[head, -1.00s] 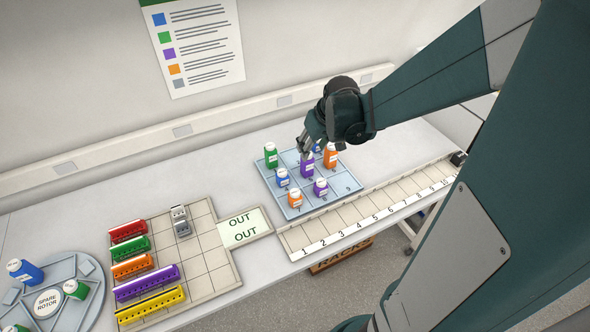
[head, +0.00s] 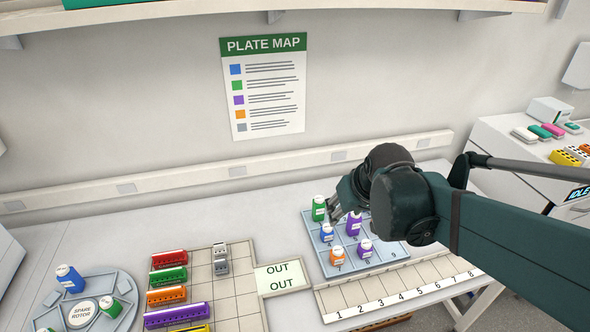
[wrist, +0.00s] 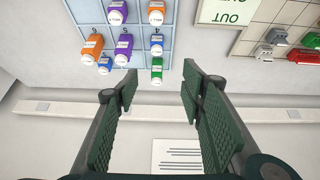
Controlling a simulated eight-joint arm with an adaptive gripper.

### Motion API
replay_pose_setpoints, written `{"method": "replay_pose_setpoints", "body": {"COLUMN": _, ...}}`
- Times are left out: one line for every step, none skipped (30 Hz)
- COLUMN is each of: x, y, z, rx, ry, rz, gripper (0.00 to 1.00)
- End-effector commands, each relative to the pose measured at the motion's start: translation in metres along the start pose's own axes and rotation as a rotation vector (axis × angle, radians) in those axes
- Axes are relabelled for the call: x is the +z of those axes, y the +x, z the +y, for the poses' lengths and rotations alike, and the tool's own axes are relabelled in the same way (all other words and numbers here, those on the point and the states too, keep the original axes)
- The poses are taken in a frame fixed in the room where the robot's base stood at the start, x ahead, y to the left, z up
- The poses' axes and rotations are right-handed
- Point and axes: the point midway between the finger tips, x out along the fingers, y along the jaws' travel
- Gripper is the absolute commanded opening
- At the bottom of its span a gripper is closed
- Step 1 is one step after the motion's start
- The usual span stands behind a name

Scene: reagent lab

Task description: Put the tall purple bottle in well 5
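The tall purple bottle (head: 353,224) stands upright on the blue numbered plate (head: 320,257). In the wrist view, the bottle (wrist: 123,50) stands beside the printed 5, in the middle well of the plate (wrist: 138,55). My gripper (head: 335,212) hangs near the back of the plate, close to the green bottle. The tall purple bottle is clear of both fingers. In the head view my wrist hides the right back part of the plate.
Around it on the plate stand a green bottle (head: 319,208), a blue bottle (head: 326,232), an orange bottle (head: 337,256) and a shorter purple bottle (head: 365,248). An orange bottle (wrist: 91,48) and a blue one (wrist: 105,64) show in the wrist view. A numbered strip (head: 398,284) runs in front.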

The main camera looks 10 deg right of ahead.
Motion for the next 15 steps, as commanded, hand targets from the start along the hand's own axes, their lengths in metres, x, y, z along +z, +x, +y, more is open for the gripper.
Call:
{"method": "replay_pose_setpoints", "body": {"x": 0.005, "y": -0.006, "z": -0.005, "rx": -0.001, "ry": -0.003, "rz": 0.006, "gripper": 0.4}}
{"method": "replay_pose_setpoints", "body": {"x": 0.007, "y": -0.01, "z": -0.008, "rx": -0.001, "ry": -0.003, "rz": 0.01, "gripper": 0.4}}
{"method": "replay_pose_setpoints", "body": {"x": 0.01, "y": -0.014, "z": -0.012, "rx": -0.002, "ry": -0.003, "rz": 0.014, "gripper": 0.4}}
{"method": "replay_pose_setpoints", "body": {"x": 0.012, "y": -0.017, "z": -0.015, "rx": -0.002, "ry": -0.002, "rz": 0.018, "gripper": 0.4}}
{"method": "replay_pose_setpoints", "body": {"x": 0.014, "y": -0.021, "z": -0.018, "rx": -0.003, "ry": -0.002, "rz": 0.022, "gripper": 0.4}}
{"method": "replay_pose_setpoints", "body": {"x": 0.017, "y": -0.025, "z": -0.021, "rx": -0.003, "ry": -0.003, "rz": 0.027, "gripper": 0.4}}
{"method": "replay_pose_setpoints", "body": {"x": 0.019, "y": -0.028, "z": -0.024, "rx": -0.004, "ry": -0.003, "rz": 0.031, "gripper": 0.4}}
{"method": "replay_pose_setpoints", "body": {"x": 0.022, "y": -0.031, "z": -0.026, "rx": -0.005, "ry": -0.002, "rz": 0.035, "gripper": 0.4}}
{"method": "replay_pose_setpoints", "body": {"x": 0.025, "y": -0.035, "z": -0.03, "rx": -0.005, "ry": -0.002, "rz": 0.04, "gripper": 0.4}}
{"method": "replay_pose_setpoints", "body": {"x": 0.028, "y": -0.038, "z": -0.032, "rx": -0.006, "ry": -0.002, "rz": 0.044, "gripper": 0.4}}
{"method": "replay_pose_setpoints", "body": {"x": 0.03, "y": -0.041, "z": -0.034, "rx": -0.006, "ry": -0.003, "rz": 0.047, "gripper": 0.4}}
{"method": "replay_pose_setpoints", "body": {"x": 0.033, "y": -0.045, "z": -0.037, "rx": -0.007, "ry": -0.003, "rz": 0.053, "gripper": 0.4}}
{"method": "replay_pose_setpoints", "body": {"x": 0.036, "y": -0.047, "z": -0.04, "rx": -0.008, "ry": -0.002, "rz": 0.057, "gripper": 0.4}}
{"method": "replay_pose_setpoints", "body": {"x": 0.038, "y": -0.05, "z": -0.042, "rx": -0.008, "ry": -0.002, "rz": 0.061, "gripper": 0.4}}
{"method": "replay_pose_setpoints", "body": {"x": 0.042, "y": -0.054, "z": -0.045, "rx": -0.009, "ry": -0.003, "rz": 0.067, "gripper": 0.4}}
